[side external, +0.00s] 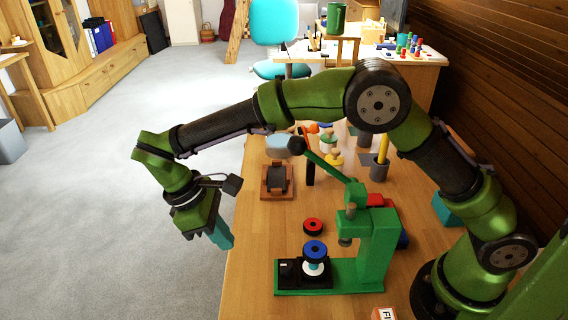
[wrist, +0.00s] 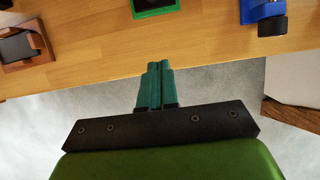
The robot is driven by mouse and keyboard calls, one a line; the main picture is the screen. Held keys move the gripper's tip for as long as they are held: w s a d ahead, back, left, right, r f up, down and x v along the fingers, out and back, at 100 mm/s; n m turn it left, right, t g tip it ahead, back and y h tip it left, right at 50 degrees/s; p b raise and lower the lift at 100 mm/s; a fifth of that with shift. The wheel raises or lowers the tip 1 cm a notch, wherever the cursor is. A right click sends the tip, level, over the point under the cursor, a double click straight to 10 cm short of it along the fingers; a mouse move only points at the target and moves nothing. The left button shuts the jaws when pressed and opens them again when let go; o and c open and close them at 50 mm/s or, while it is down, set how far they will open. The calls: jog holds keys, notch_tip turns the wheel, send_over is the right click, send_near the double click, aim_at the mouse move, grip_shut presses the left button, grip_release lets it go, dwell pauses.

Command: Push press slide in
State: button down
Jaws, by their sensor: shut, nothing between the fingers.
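The green press (side external: 375,240) stands on the wooden table, with its lever raised up and to the left, ending in a dark knob. A black slide (side external: 288,272) sits on the press base, to the left of the press head. A blue ring on a white piece (side external: 315,250) stands on the slide, out from under the head. A green end with a dark centre, probably the press base, shows at the top of the wrist view (wrist: 155,8). My gripper (side external: 222,238) is shut and empty, pointing down beyond the table's left edge. Its teal fingers (wrist: 154,68) are together in the wrist view.
A red ring (side external: 313,226) lies behind the slide. A wooden block with a dark roller (side external: 277,180) stands farther back near the left edge. Blue item (wrist: 268,15) sits at the wrist view's upper right. Table between gripper and press is clear.

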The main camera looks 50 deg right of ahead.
aim_at(300, 270)
jog(key=x, duration=0.9)
jog(key=shift+s+f, duration=0.2)
jog(key=shift+s+d, duration=0.75)
jog(key=shift+d, duration=0.05)
jog(key=shift+s+d, duration=0.6)
jog(key=shift+d, duration=0.05)
jog(key=shift+s+d, duration=2.1)
jog(key=shift+s, duration=0.05)
